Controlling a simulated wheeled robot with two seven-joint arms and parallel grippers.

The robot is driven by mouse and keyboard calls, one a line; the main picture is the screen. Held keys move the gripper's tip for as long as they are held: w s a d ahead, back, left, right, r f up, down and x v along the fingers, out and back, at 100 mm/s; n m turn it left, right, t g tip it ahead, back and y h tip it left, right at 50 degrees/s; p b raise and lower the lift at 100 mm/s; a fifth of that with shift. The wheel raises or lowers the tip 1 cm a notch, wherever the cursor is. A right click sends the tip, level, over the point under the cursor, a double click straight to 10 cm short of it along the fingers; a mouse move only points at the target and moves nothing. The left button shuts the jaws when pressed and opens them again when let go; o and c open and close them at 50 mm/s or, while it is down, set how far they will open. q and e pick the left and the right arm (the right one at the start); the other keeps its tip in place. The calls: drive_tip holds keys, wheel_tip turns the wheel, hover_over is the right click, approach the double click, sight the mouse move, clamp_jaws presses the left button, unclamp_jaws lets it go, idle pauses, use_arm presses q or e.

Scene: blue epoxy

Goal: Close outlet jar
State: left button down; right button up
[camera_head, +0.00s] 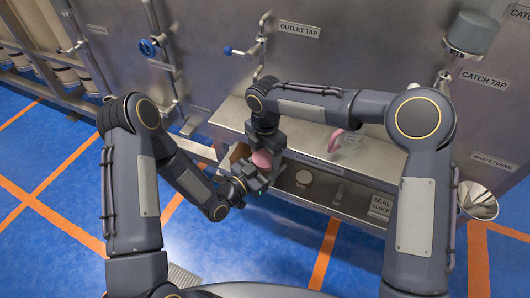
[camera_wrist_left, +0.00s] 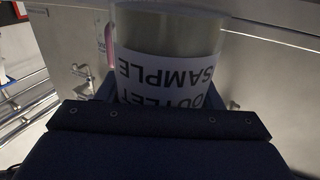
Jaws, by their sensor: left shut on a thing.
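The outlet jar (camera_wrist_left: 165,60), a clear jar with a white "OUTLET SAMPLE" label, fills the upper middle of the left wrist view. Its label reads upside down there. My left gripper (camera_head: 248,182) is shut on it, low in front of the bench. In the head view the jar is mostly hidden by the grippers. My right gripper (camera_head: 264,153) points down just above the left one. A rounded pink thing (camera_head: 262,159) shows at its fingertips; I cannot tell whether it is a lid or whether the fingers grip it.
A steel bench (camera_head: 365,160) stands right of the grippers, with a pink hooked thing (camera_head: 337,136) on top and a small round pale item (camera_head: 304,178) on its lower shelf. A funnel (camera_head: 478,202) is at far right. The blue floor is open in front.

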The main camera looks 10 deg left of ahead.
drive_tip(key=c, duration=0.6)
drive_tip(key=shift+o, duration=0.2)
drive_tip(key=m, duration=0.6)
drive_tip(key=shift+m, duration=0.4)
drive_tip(key=o, duration=1.1)
drive_tip(key=shift+r, duration=0.1)
drive_tip(key=shift+r, duration=2.2)
